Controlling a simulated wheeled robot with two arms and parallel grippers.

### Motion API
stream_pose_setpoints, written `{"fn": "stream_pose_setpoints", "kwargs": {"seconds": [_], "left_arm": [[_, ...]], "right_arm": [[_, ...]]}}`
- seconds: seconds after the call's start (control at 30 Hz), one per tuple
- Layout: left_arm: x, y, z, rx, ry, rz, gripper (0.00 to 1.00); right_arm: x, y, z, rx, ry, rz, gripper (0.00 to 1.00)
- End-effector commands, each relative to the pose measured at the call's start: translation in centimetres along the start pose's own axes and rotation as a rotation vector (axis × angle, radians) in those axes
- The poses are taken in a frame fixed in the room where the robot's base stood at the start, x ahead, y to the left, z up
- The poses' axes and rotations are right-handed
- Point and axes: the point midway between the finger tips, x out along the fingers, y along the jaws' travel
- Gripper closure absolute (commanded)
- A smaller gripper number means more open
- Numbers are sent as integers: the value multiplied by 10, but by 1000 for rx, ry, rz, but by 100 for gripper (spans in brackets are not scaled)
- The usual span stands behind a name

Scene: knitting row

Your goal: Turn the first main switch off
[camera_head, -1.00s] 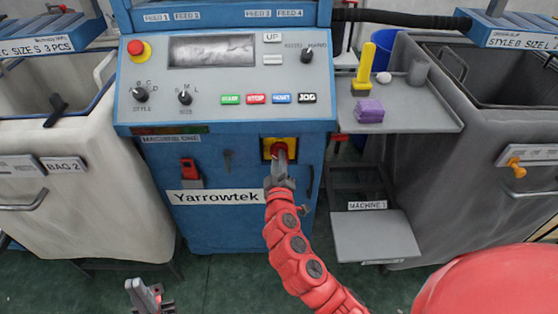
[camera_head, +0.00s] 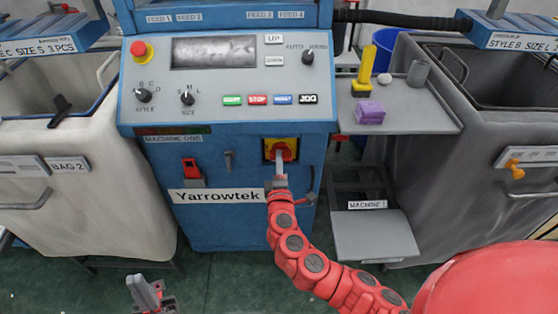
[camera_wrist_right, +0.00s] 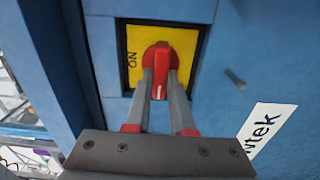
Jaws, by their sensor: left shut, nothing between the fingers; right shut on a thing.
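The first main switch is a red knob (camera_head: 282,149) on a yellow plate (camera_head: 268,144), on the front of the blue machine labelled "MACHINE ONE". In the right wrist view the red knob (camera_wrist_right: 159,62) stands out from its yellow plate (camera_wrist_right: 188,40), its white mark toward the lower edge of the picture. An ON label (camera_wrist_right: 132,68) shows at the plate's left. My right gripper (camera_wrist_right: 160,82) is shut on the knob, one finger on each side; it also shows in the head view (camera_head: 281,160). My left gripper (camera_head: 147,290) is shut and empty, low in front of the machine.
Above the switch is a control panel (camera_head: 225,85) with a red emergency button (camera_head: 142,51), selectors and coloured buttons. A grey shelf (camera_head: 420,118) with a purple block (camera_head: 370,112) is at the right. Large bins (camera_head: 75,165) flank the machine.

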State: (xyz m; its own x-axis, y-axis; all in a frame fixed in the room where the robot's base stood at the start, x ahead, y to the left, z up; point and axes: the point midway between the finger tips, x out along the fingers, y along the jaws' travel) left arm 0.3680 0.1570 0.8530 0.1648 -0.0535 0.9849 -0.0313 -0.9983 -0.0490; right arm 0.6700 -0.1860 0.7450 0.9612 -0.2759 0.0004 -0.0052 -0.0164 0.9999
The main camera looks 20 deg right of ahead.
Motion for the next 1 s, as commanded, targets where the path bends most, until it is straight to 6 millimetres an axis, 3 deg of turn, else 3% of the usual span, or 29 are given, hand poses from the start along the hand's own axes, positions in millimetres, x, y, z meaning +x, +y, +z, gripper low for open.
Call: {"fn": "stream_pose_setpoints", "kwargs": {"seconds": [0.57, 0.6, 0.73, 1.0], "left_arm": [[1, 0, 0, 0, 0, 0, 100], [1, 0, 0, 0, 0, 0, 100], [1, 0, 0, 0, 0, 0, 100], [1, 0, 0, 0, 0, 0, 100]], "right_arm": [[0, -1, 0, -33, 1, -1, 100], [0, -1, 0, -33, 1, -1, 75], [0, -1, 0, -33, 1, -1, 52], [0, 0, 0, -32, 0, -1, 49]]}}
